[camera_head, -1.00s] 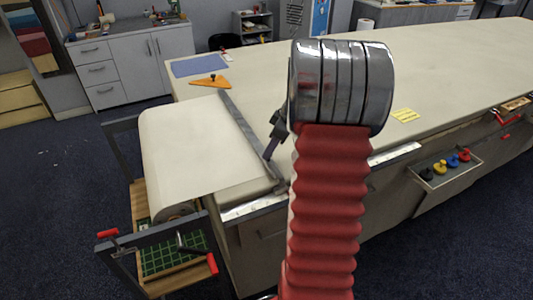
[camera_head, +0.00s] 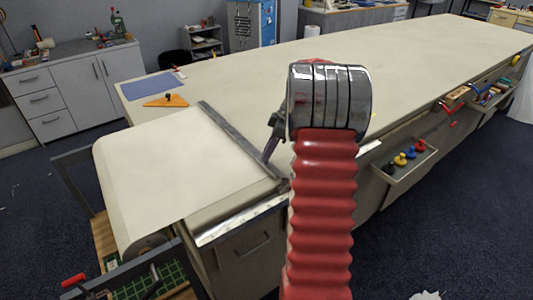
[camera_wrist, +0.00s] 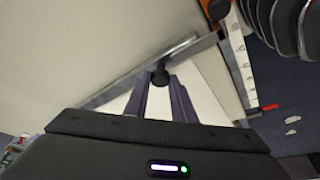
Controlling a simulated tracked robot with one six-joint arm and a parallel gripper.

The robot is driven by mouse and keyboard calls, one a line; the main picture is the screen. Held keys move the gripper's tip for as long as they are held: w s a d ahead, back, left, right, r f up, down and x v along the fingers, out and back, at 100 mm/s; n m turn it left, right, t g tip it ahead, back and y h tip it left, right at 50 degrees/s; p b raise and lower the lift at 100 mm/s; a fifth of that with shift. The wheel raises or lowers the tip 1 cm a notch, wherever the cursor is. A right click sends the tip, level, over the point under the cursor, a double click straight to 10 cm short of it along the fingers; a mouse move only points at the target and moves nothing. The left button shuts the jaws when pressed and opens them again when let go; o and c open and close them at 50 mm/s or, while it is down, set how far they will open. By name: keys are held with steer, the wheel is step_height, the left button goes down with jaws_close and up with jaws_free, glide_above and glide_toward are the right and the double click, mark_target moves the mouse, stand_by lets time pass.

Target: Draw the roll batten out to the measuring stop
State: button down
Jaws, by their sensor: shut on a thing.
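The roll batten (camera_head: 225,127) is a grey bar across the leading edge of the pale cloth (camera_head: 150,165), lying over the table end. My gripper (camera_head: 271,150) is at the batten's near part; my red and chrome arm hides part of this area. In the wrist view my gripper (camera_wrist: 160,90) has its two fingers at a black knob (camera_wrist: 160,76) on the batten (camera_wrist: 185,50), shut on it. A metal rule (camera_head: 240,220) runs along the table's near edge. I cannot make out the measuring stop.
The long table (camera_head: 400,60) is mostly bare beyond the batten. An orange triangular tool (camera_head: 166,101) and a blue mat (camera_head: 152,86) lie at its far left. A tray (camera_head: 405,163) with coloured knobs hangs on the near side. The roll stand (camera_head: 125,275) is at front left.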

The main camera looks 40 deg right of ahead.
steer(key=shift+w+d+r, duration=0.15)
steer(key=shift+w+d, duration=0.05)
steer(key=shift+w, duration=0.05)
steer(key=c, duration=1.5)
jaws_free()
steer(key=shift+c, duration=0.2)
steer(key=shift+s, duration=0.1)
steer(key=v, duration=1.3)
steer(key=shift+s+r, duration=0.15)
steer(key=shift+s, duration=0.05)
